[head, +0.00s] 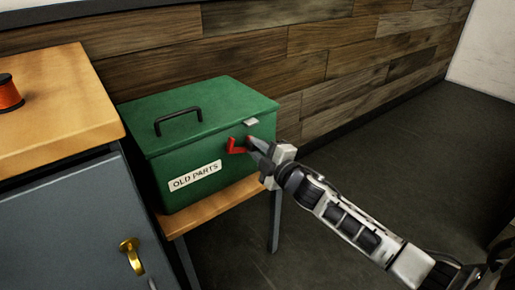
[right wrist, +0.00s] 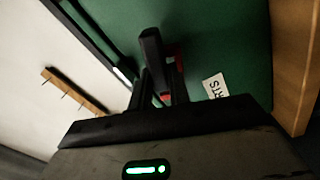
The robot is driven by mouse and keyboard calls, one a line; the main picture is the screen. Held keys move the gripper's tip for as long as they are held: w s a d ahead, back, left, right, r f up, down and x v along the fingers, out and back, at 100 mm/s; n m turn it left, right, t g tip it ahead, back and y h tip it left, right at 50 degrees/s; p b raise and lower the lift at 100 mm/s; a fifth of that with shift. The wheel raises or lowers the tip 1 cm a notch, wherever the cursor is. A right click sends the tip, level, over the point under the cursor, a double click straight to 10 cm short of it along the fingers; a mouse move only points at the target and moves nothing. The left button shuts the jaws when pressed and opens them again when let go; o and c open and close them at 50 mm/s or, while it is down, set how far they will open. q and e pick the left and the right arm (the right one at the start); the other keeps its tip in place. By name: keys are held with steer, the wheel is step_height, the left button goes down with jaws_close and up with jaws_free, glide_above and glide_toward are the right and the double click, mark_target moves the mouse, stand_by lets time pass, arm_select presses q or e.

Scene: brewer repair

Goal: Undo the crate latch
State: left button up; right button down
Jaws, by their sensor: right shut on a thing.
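The green crate (head: 185,150) stands closed on a small wooden stand, with a black handle (head: 178,119) on its lid and an "OLD PARTS" label (head: 195,175) on its front. The red latch (head: 237,146) is on the crate's front, toward the right, below a pale catch plate (head: 251,122) near the lid edge. My right gripper (head: 256,150) reaches in from the right and is shut on the red latch. In the right wrist view the fingers (right wrist: 160,80) cover most of the latch, and a little red (right wrist: 178,62) shows beside them. My left gripper is not in view.
The small wooden stand (head: 228,203) bears the crate. A grey cabinet (head: 75,230) with a wooden top and a brass hook-like handle (head: 131,254) stands close on the left. An orange spool (head: 9,93) sits on its top. The dark floor at right is clear.

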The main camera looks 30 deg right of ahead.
steer(key=shift+f, duration=0.1)
steer(key=c, duration=1.4)
jaws_free()
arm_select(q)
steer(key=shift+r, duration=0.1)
arm_select(e)
steer(key=shift+o, duration=0.4)
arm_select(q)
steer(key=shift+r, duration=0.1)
arm_select(e)
steer(key=shift+s, duration=0.15)
steer(key=shift+s+d, duration=0.1)
steer(key=shift+s, duration=0.15)
arm_select(q)
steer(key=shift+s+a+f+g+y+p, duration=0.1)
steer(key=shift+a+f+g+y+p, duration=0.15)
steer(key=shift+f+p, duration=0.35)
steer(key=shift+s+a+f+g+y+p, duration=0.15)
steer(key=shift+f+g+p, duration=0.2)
steer(key=shift+p, duration=0.3)
arm_select(e)
steer(key=s+d, duration=0.2)
steer(key=s, duration=1.3)
steer(key=shift+d, duration=0.15)
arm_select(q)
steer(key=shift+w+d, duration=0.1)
